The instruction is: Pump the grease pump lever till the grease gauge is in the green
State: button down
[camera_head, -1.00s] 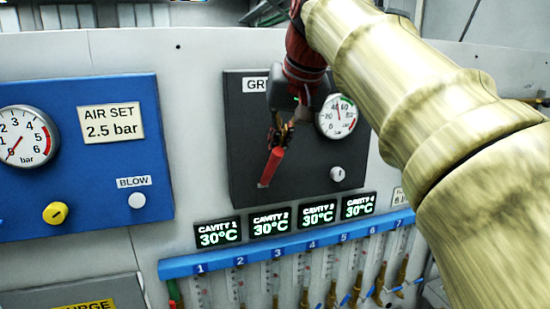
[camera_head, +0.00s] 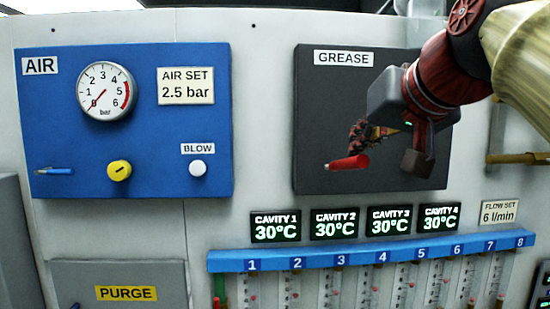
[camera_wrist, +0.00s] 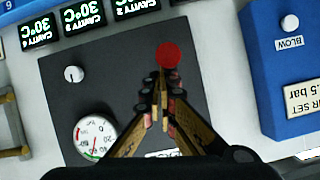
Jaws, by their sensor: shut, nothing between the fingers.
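The grease panel (camera_head: 318,120) is a dark plate labelled GREASE. The pump lever's red handle (camera_head: 347,162) juts out from it toward the lower left, and shows nearly end-on as a red disc in the wrist view (camera_wrist: 169,54). My gripper (camera_head: 358,135) is shut and empty, its fingertips just above the handle; in the wrist view the closed tips (camera_wrist: 161,76) end beside the red disc. I cannot tell whether they touch it. The grease gauge (camera_wrist: 96,135) shows in the wrist view, with its green band low; its needle is too small to read. My arm hides it in the head view.
The blue air panel (camera_head: 215,120) with gauge, yellow knob and BLOW button is at the left. Cavity displays (camera_head: 275,226) and a blue flow-meter rail (camera_head: 320,259) lie below the grease panel. A white knob (camera_wrist: 74,74) sits on the grease panel.

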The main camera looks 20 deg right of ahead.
jog(key=shift+s+a+f+b, duration=0.1)
jog(key=shift+s+f+b, duration=0.05)
jog(key=shift+f+b, duration=0.45)
jog(key=shift+s+f+b, duration=0.15)
jog(key=shift+f+b, duration=0.3)
jog(key=shift+b, duration=0.15)
jog(key=shift+f, duration=0.15)
jog(key=shift+s, duration=0.15)
